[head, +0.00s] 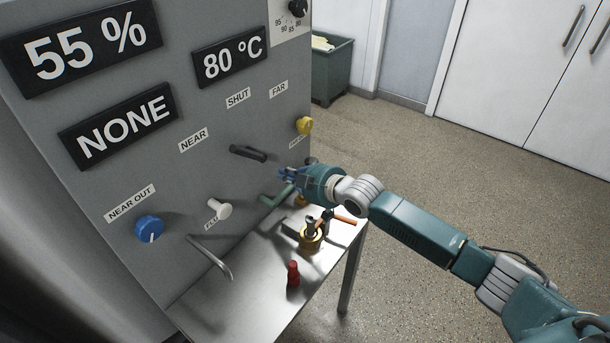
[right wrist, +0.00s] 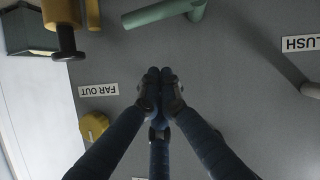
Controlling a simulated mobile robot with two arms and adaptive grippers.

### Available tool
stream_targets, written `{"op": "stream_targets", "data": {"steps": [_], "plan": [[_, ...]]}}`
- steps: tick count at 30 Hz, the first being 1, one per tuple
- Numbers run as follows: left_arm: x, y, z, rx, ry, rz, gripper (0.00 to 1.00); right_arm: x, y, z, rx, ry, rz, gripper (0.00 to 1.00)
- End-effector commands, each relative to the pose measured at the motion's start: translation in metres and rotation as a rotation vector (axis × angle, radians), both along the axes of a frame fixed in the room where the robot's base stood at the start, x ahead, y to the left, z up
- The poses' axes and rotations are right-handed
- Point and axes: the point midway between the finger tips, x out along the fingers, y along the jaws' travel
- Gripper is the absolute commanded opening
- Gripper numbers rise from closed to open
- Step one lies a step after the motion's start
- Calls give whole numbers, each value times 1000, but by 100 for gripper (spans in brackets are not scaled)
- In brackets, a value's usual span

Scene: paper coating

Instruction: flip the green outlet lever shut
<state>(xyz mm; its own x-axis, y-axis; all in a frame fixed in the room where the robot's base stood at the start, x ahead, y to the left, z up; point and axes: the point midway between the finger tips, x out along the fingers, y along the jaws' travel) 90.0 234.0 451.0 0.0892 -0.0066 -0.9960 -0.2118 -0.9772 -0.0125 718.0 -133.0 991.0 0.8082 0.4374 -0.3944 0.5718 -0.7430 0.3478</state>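The green outlet lever (head: 274,198) sticks out low on the grey panel (head: 185,60), just below and left of my right gripper in the head view. In the right wrist view the lever (right wrist: 160,13) lies at the top edge, its bar running sideways with a stub at the right end. My right gripper (head: 284,174) is close to the panel; in the right wrist view its fingertips (right wrist: 158,79) are together with nothing seen between them. They are apart from the lever in that view. My left gripper is not in view.
A black lever (head: 248,153), white knob (head: 220,208), blue knob (head: 149,228) and yellow knob (head: 304,125) stick out of the panel. A bent spout (head: 213,257) hangs over the metal table (head: 250,306). A brass pot (head: 310,240) and red object (head: 293,274) stand there. Floor at right is clear.

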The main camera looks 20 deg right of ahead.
Motion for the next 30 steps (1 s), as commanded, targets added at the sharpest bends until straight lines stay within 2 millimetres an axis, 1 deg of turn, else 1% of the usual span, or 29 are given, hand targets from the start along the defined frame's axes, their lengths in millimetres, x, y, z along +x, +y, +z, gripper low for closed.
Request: {"op": "stream_targets", "data": {"steps": [1,9,13,18,30], "plan": [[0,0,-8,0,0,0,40,-11,-9,-7,-10,6,-1,0],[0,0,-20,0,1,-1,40,-49,-35,16,-7,6,-1,0],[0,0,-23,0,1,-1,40,-61,-44,23,-7,7,-2,0],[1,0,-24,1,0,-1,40,-67,-48,29,-6,7,-2,0],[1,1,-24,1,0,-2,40,-67,-48,29,-6,7,-2,0]]}}
